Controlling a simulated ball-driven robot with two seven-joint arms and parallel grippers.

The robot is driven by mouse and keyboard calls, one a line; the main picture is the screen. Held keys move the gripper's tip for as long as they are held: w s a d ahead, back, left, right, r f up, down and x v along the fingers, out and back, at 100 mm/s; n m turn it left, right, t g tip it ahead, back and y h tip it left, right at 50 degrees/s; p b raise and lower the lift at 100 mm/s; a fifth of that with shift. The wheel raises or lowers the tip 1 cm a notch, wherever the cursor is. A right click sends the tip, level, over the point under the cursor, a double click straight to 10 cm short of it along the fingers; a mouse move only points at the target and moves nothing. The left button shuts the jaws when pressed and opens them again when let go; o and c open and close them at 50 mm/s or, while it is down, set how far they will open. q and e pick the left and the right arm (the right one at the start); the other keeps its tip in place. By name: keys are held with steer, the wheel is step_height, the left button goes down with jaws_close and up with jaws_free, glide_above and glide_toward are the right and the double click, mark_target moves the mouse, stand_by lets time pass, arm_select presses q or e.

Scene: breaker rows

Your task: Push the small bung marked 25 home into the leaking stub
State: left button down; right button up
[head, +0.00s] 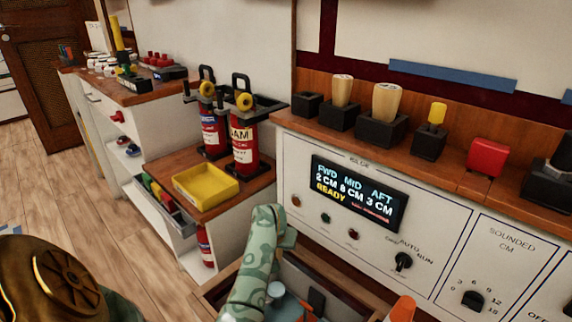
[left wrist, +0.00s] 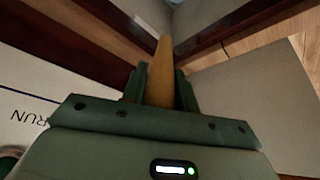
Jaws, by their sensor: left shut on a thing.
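In the left wrist view my left gripper (left wrist: 160,88) is shut on a tapered wooden bung (left wrist: 161,70), its narrow end pointing away from the jaws. No number shows on it from this side. Beyond the tip are grey panels and dark wooden edges; no gap or contact with a stub can be made out. In the head view my camouflage-green left arm (head: 262,245) reaches down at the bottom middle, and its jaws cannot be made out there. I cannot identify the leaking stub in either view. My right gripper is not in view.
Two wooden bungs (head: 342,90) (head: 387,100) stand in black blocks on the ledge, beside an empty-looking block (head: 307,104). The panel display (head: 358,193) reads READY. An orange pointed thing (head: 402,308) shows at the bottom. A yellow tray (head: 205,186) and extinguishers (head: 243,143) stand left.

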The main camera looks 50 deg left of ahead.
arm_select(q)
steer(key=f, duration=0.4)
steer(key=s+f+b, duration=0.1)
steer(key=shift+a+f, duration=0.1)
steer(key=shift+f, duration=0.3)
steer(key=shift+a+f, duration=0.1)
steer(key=shift+f, duration=0.15)
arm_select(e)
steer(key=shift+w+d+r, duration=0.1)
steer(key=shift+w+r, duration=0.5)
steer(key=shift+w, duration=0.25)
arm_select(q)
steer(key=shift+s, duration=0.1)
